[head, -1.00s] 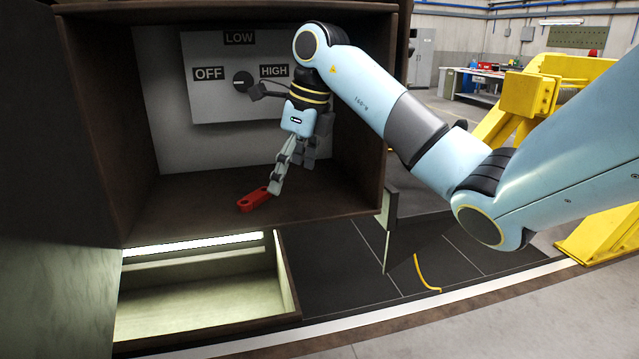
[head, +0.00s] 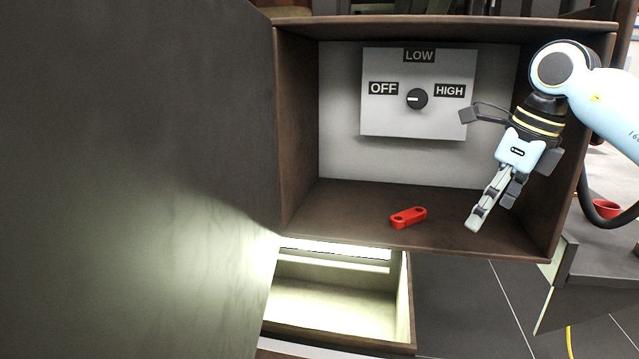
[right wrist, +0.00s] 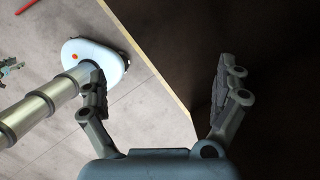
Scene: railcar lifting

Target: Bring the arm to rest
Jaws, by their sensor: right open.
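My right gripper (head: 489,208) is in the right part of an open brown cabinet (head: 297,120) in the head view, fingers pointing down. It is open and empty, to the right of a red two-holed piece (head: 408,217) that lies on the cabinet floor, apart from it. In the right wrist view my gripper (right wrist: 163,88) has its fingers wide apart with nothing between them. A black knob (head: 417,99) on a pale panel (head: 385,125) has its white mark toward OFF. My left gripper is not in view.
A large dark panel (head: 150,150) fills the left of the head view. Below the cabinet is an open lit drawer (head: 403,300). The wrist view shows a dark surface's edge (right wrist: 150,65) beside grey floor.

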